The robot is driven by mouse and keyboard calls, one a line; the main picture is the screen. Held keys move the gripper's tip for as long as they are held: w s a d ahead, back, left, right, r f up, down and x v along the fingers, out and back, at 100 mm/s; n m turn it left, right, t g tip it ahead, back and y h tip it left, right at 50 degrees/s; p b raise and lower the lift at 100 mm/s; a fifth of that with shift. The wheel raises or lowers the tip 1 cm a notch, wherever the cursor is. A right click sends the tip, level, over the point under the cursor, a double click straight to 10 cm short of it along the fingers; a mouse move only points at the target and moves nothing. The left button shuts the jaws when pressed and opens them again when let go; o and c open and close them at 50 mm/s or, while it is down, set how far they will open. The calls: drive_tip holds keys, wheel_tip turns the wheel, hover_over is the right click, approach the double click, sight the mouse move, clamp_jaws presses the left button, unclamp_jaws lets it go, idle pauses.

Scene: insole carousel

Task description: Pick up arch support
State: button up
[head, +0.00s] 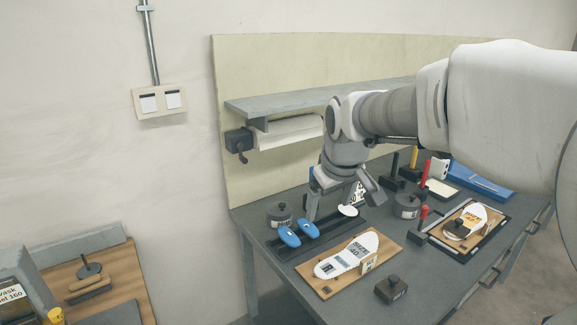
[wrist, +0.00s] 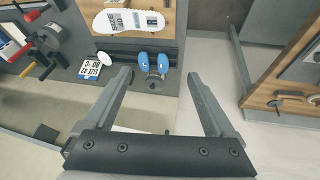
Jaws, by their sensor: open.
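Two blue oval pads, the left one (head: 289,236) and the right one (head: 309,229), lie side by side in a dark tray (head: 334,231) on the bench. A white pad (head: 347,210) lies at the tray's right end. No label shows which one is the arch support. In the wrist view the blue pads (wrist: 143,60) (wrist: 162,63) lie just beyond my fingertips, and the white pad (wrist: 103,57) is to their left. My gripper (head: 332,205) is open and empty above the tray; in the wrist view its fingers (wrist: 158,76) are wide apart, not touching the pads.
A wooden board with a white insole (head: 347,256) lies in front of the tray. A dark knobbed weight (head: 279,215) stands behind the blue pads. Another weight (head: 406,206) and a red-handled tool (head: 424,212) stand to the right. A shelf (head: 320,96) overhangs the back.

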drive_tip(key=w+a+f+n, duration=0.1)
drive_tip(key=w+a+f, duration=0.15)
drive_tip(key=w, duration=0.25)
drive_tip(key=w+a+f+n+y, duration=0.1)
drive_tip(key=w+f, duration=0.3)
drive_tip(key=w, duration=0.1)
drive_tip(key=w+a+f+n, duration=0.1)
drive_tip(key=w+a+f, duration=0.1)
drive_tip(key=w+f, duration=0.15)
approach(288, 235)
drive_tip(key=shift+w+a+f+g, duration=0.15)
drive_tip(key=shift+w+f, duration=0.1)
drive_tip(key=shift+f, duration=0.35)
drive_tip(key=shift+w+a+f+g, duration=0.15)
drive_tip(key=shift+w+f, duration=0.1)
drive_tip(key=shift+f, duration=0.35)
drive_tip(key=shift+w+x, duration=0.1)
drive_tip(key=shift+x, duration=1.2)
drive_tip(key=shift+w+x, duration=0.15)
drive_tip(key=shift+x, duration=1.15)
drive_tip(key=shift+d+r, duration=0.1)
drive_tip(key=shift+d, duration=0.05)
drive_tip(key=c, duration=1.4)
